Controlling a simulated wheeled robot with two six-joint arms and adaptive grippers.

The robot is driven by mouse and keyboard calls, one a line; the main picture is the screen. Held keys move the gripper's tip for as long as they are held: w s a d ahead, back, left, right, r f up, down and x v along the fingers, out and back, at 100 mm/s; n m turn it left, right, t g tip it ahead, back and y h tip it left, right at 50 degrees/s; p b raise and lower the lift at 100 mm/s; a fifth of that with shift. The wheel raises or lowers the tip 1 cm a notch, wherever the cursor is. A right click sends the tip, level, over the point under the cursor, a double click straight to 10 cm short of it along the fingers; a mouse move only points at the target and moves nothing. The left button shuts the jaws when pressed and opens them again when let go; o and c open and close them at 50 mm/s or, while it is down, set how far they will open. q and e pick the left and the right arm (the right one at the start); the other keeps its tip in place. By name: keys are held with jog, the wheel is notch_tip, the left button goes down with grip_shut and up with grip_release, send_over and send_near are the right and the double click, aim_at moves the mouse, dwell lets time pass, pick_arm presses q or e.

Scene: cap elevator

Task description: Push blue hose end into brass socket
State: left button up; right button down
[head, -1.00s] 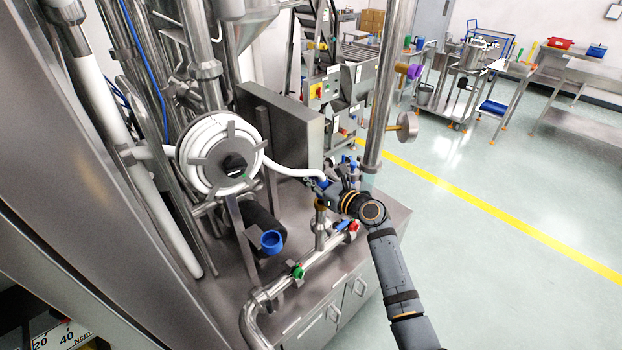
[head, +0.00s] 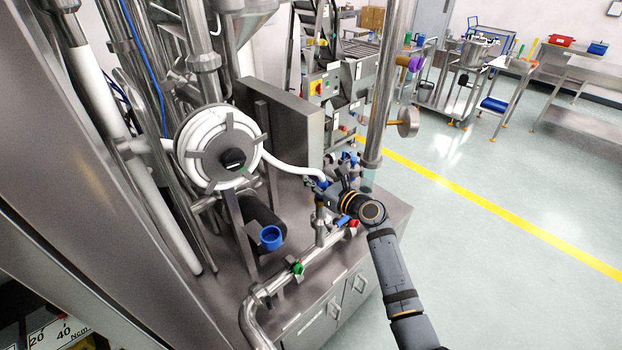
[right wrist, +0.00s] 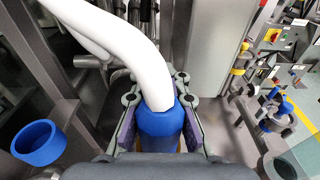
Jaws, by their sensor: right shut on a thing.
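The blue hose end (head: 319,184) is on the tip of a white hose (head: 290,172) that runs from the reel. In the right wrist view the blue end (right wrist: 160,124) sits upright between the two fingers of my right gripper (right wrist: 160,120), which is shut on it. In the head view my right gripper (head: 325,188) is over the pipework on the steel cabinet. A thin brass-coloured edge shows below the blue end in the wrist view. The brass socket is mostly hidden there, and I cannot tell whether the end is in it. My left gripper is out of view.
The hose reel (head: 221,148) stands left of the gripper. A blue cup (head: 271,238) is at its lower left. Pipes with green (head: 298,268) and red (head: 354,223) valve handles run in front. A vertical steel pipe (head: 383,95) stands close on the right.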

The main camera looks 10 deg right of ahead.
jog(key=shift+f, duration=0.15)
jog(key=c, duration=1.3)
grip_release()
jog(key=shift+o, duration=0.2)
jog(key=p+v, duration=0.3)
jog(key=v, duration=0.4)
jog(key=shift+s+f, duration=0.1)
